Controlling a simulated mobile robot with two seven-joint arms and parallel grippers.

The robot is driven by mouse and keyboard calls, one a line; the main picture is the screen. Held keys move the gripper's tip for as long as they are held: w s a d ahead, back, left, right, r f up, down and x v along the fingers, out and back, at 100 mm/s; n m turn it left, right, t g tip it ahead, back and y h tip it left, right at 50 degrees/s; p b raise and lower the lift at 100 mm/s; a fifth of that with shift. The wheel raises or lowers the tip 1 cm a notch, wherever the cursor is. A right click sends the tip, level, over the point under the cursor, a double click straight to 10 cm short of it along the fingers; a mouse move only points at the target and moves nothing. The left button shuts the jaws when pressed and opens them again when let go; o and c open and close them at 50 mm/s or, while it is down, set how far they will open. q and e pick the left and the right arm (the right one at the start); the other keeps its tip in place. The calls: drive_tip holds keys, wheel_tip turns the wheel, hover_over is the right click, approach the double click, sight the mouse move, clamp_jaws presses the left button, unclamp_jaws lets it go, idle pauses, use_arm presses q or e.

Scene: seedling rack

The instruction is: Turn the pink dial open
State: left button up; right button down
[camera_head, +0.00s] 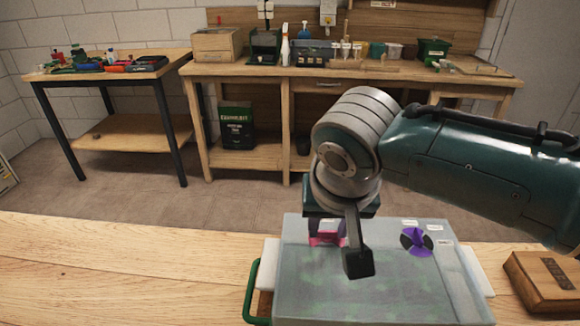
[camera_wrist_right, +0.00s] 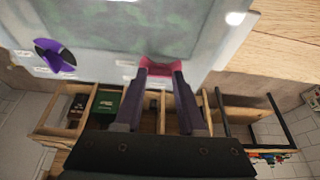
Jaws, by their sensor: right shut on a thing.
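The pink dial (camera_head: 325,239) is on the far left part of a grey panel box (camera_head: 292,262) on the near table. My right gripper (camera_head: 328,229) points down over it, and my wrist hides part of it. In the right wrist view the gripper's two fingers (camera_wrist_right: 160,73) are closed on either side of the pink dial (camera_wrist_right: 161,66), at its edge. The dial's exact angle is hard to tell behind the fingers. A purple dial (camera_head: 416,240) sits to the right on the same box, apart from the gripper. My left gripper is out of view.
A green handle (camera_head: 250,295) stands at the box's left side. A wooden block (camera_head: 545,282) lies to the right. The near table (camera_head: 120,265) is bare on the left. A workbench (camera_head: 350,78) and side table (camera_head: 110,72) with tools stand behind, across the floor.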

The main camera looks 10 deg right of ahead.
drive_tip(key=n, duration=0.1)
drive_tip(key=n+p, duration=0.1)
drive_tip(key=shift+d+r+n+y+p, duration=0.1)
drive_tip(key=shift+d+n+y+p, duration=0.1)
drive_tip(key=shift+n+y+p, duration=0.15)
drive_tip(key=shift+n+y, duration=0.45)
drive_tip(key=shift+n, duration=0.4)
drive_tip(key=shift+d+n+y, duration=0.15)
drive_tip(key=shift+n+y, duration=0.15)
drive_tip(key=shift+n, duration=0.5)
drive_tip(key=shift+w+f+n+y, duration=0.15)
drive_tip(key=shift+n+y, duration=0.25)
drive_tip(key=shift+n, duration=0.6)
drive_tip(key=n+b, duration=0.1)
drive_tip(key=n+y+b, duration=0.1)
drive_tip(key=n, duration=0.1)
drive_tip(key=shift+w+d+f+n+g+b, duration=0.1)
drive_tip(key=shift+d+f+n+g+b, duration=0.05)
drive_tip(key=shift+n+g+b, duration=0.2)
drive_tip(key=n+g+b, duration=0.1)
drive_tip(key=n+b, duration=0.1)
drive_tip(key=n+y+b, duration=0.1)
drive_tip(key=n+b, duration=0.1)
drive_tip(key=shift+w+d+n+g+b, duration=0.1)
drive_tip(key=shift+n+g+b, duration=0.15)
drive_tip(key=shift+g+b, duration=0.15)
drive_tip(key=shift+n+g+b, duration=0.25)
drive_tip(key=shift+n+b, duration=0.45)
drive_tip(key=shift+b, duration=0.05)
drive_tip(key=shift+r, duration=0.2)
